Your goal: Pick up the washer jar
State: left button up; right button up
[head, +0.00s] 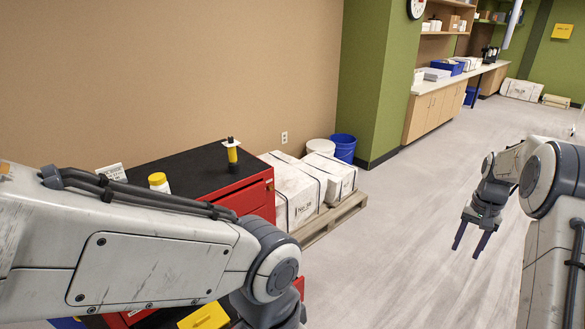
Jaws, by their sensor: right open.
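A small jar with a yellow lid (158,182), likely the washer jar, stands upright on the black top of the red tool cabinet (208,163). My left arm passes in front of the cabinet, just below the jar, and partly hides the cabinet. My left gripper is not in view. My right gripper (468,250) is open and empty, pointing down over bare floor at the right, far from the jar.
A black-and-yellow tool (233,155) stands upright on the cabinet top. White strapped blocks (298,194) sit on a pallet (332,219) beside the cabinet, with a blue bucket (343,147) behind. The floor at centre right is clear. A counter (440,82) runs along the back.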

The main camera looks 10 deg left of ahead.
aim_at(165, 188)
jog(key=i, duration=1.05)
jog(key=u, duration=2.15)
jog(key=i, duration=0.5)
